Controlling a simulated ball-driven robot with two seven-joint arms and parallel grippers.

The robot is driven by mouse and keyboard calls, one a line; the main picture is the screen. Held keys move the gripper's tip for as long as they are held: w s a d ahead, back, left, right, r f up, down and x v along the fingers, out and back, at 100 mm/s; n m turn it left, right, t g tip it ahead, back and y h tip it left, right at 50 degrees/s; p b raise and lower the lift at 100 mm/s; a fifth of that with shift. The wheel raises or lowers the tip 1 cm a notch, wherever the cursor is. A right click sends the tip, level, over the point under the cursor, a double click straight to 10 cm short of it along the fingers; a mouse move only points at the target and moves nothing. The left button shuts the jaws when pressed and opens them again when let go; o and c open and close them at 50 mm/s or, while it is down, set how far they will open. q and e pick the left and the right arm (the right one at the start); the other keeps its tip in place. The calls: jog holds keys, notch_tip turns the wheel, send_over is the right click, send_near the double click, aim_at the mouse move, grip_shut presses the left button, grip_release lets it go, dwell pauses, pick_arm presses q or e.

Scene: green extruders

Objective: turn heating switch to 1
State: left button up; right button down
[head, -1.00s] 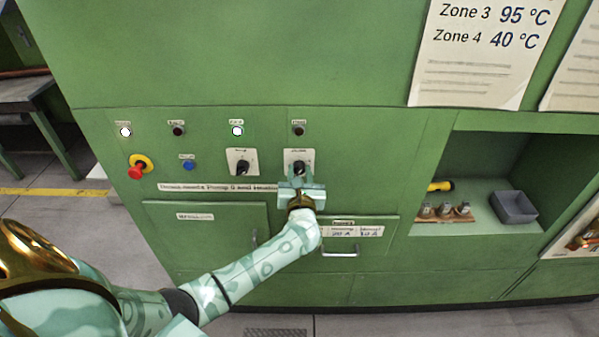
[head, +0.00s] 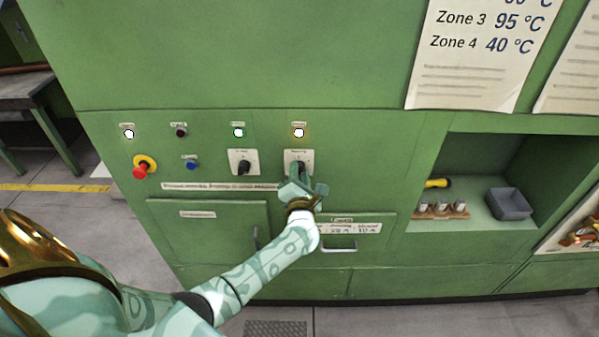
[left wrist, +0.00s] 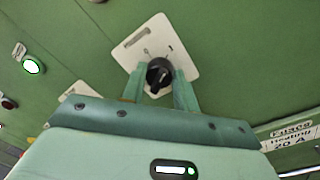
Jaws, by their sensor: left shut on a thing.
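The heating switch (head: 298,160) is a black knob on a white plate, the right one of two on the green panel. My left gripper (head: 301,178) is at it and hides the knob's lower part. In the left wrist view the black knob (left wrist: 159,72) sits between the two fingers of the left gripper (left wrist: 160,85), which is shut on it. The gripper is tilted relative to the panel. The lamp (head: 299,132) above the heating switch is lit white. My right gripper is not in view.
A second black switch (head: 243,162) is to the left, with a lit lamp (head: 238,132) above it. A red emergency button (head: 140,170) and a blue button (head: 192,163) are farther left. Handled doors (head: 339,245) lie below. A niche at the right holds a grey bin (head: 509,204).

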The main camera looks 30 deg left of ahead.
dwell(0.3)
pick_arm(q)
jog(key=o, duration=1)
jog(key=b+v, duration=0.1)
jog(key=v, duration=1.5)
jog(key=shift+s+d+f, duration=0.1)
jog(key=shift+d, duration=0.05)
